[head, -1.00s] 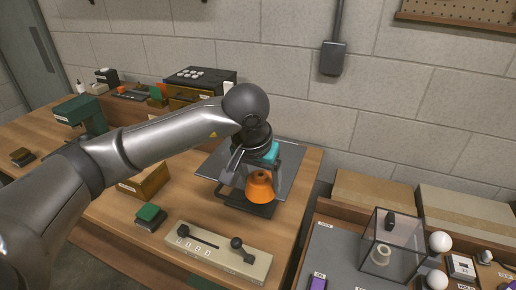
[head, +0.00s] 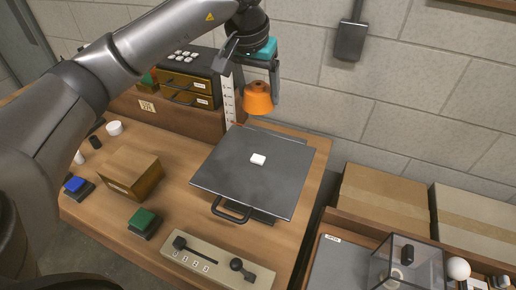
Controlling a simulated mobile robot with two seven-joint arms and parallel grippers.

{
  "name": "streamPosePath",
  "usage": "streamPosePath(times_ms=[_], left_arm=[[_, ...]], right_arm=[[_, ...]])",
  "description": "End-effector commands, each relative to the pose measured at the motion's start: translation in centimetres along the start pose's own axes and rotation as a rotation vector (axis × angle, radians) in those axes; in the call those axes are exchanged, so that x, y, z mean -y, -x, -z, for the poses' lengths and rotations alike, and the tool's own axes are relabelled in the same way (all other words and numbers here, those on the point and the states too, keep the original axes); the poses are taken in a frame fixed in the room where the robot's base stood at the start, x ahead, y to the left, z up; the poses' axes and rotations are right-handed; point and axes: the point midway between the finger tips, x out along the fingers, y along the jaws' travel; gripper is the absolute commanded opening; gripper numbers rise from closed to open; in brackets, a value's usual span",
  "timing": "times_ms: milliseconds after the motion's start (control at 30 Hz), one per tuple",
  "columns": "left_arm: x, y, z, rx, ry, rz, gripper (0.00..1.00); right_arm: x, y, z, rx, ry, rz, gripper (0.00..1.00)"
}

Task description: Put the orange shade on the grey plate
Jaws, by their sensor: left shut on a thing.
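The orange shade (head: 258,98) is a small cone with a flat top. My left gripper (head: 262,92), below a teal wrist part, is shut on it and holds it up in the air. One grey finger shows on the right of the shade; the other is mostly hidden. The shade appears above the far edge of the grey plate (head: 235,180), with a visible gap between them. My right gripper is not in view.
A striped upright scale (head: 228,98) stands behind the plate. A drawer unit (head: 185,85) is at the back left. A brown box (head: 133,178), a green-topped block (head: 145,221) and a slider panel (head: 215,262) lie left and in front. A clear case (head: 405,265) stands at the right.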

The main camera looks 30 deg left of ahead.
Motion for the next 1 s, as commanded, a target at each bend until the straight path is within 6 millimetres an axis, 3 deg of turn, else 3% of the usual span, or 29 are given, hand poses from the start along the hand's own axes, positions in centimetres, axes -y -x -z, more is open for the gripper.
streamPosePath(times_ms=[167,400,1000], left_arm=[[0.0,-4.8,-1.7,0.009,0.000,0.001,0.20],[0.0,-10.4,-3.4,0.005,0.002,0.001,0.20],[0.0,-16.8,-5.3,0.001,0.001,0.001,0.20]], right_arm=[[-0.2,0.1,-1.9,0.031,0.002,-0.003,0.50],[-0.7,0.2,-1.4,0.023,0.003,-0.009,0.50],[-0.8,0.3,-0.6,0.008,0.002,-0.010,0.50]])
